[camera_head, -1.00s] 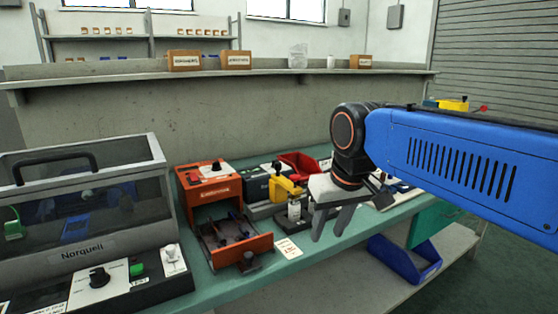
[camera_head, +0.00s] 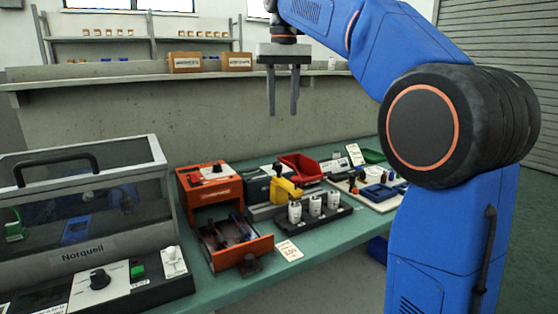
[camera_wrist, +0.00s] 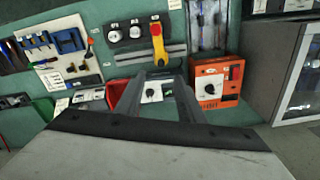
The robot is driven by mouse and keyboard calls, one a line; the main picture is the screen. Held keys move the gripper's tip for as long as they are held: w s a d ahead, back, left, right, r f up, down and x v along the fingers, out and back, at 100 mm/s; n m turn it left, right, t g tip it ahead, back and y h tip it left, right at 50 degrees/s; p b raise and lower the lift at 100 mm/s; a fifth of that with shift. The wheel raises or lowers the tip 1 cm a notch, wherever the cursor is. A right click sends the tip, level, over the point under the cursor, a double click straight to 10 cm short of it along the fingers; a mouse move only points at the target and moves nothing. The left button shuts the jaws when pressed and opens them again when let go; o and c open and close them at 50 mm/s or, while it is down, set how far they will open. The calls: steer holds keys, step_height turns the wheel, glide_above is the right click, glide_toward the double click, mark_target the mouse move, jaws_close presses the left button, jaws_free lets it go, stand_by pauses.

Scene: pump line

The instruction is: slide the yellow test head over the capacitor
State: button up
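The yellow test head (camera_head: 285,189) stands on a grey base (camera_head: 263,210) on the bench. It shows yellow with a red part in the wrist view (camera_wrist: 159,48). Three white capacitors stand upright in a black holder: left (camera_head: 295,213), middle (camera_head: 315,206) and right (camera_head: 333,201). The head is close to the left capacitor; I cannot tell whether it reaches over its top. Two capacitors (camera_wrist: 115,36) (camera_wrist: 136,31) show clear of the head in the wrist view. My gripper (camera_head: 282,113) points down, open and empty, high above the bench, well clear of the head.
An orange unit (camera_head: 212,190) with an open drawer stands left of the head. A lidded grey tester (camera_head: 85,230) is farther left. A red bin (camera_head: 302,167) and a pale board with blue parts (camera_head: 375,190) lie behind and to the right. A card (camera_head: 288,250) lies in front.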

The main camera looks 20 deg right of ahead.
mark_target(279, 165)
steer(key=f, duration=0.5)
steer(key=w+f, duration=0.1)
steer(key=f, duration=0.4)
steer(key=w+f, duration=0.1)
steer(key=f, duration=0.5)
steer(key=shift+a, duration=0.2)
jaws_close()
